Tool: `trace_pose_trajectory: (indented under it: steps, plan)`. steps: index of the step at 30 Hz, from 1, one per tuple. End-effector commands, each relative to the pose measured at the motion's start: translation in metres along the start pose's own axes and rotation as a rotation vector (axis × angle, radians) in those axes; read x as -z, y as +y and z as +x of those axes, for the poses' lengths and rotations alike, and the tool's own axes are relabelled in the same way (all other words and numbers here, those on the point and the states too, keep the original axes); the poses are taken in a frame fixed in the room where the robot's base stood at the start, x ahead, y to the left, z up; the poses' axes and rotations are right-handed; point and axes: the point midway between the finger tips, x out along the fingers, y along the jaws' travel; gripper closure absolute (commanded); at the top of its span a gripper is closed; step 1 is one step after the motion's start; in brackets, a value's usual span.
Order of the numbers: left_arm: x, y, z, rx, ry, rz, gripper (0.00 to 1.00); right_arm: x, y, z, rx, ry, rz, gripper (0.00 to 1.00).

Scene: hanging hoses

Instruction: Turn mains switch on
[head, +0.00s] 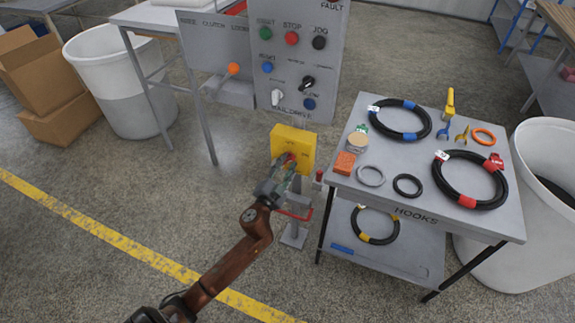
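A yellow box (293,140) stands on a grey post, with a red knob (289,157) on its front; it looks like the mains switch. The lettering on it is too small to read. My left gripper (284,168) is at the front of the box, with its fingertips at or around the red knob. The gripper covers the lower part of the knob and box face, so I cannot tell whether the fingers touch it, how far they are closed, or which way the switch points. My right gripper is not in view.
A grey control panel (333,62) with coloured buttons stands behind the box. To the right is a table (340,197) labelled HOOKS with hoses and rings. White bins stand at left (112,70) and right (549,150). The floor at front left is clear, with a yellow line (110,237).

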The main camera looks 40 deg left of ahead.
Motion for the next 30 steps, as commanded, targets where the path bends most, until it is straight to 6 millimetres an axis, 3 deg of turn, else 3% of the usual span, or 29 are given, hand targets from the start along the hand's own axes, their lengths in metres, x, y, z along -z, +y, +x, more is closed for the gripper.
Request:
trace_pose_trajectory:
  steps: [7, 19, 30]
  plan:
    - [0.0001, 0.0, 0.0005, 0.0, 0.0, -0.001, 0.73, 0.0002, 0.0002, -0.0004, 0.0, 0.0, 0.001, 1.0]
    - [0.0001, 0.0002, 0.0003, 0.0, 0.0, -0.001, 1.0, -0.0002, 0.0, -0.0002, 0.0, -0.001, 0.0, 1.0]
    - [0.0001, 0.0003, 0.0002, -0.001, 0.0, 0.008, 1.0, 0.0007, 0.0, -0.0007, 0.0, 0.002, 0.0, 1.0]
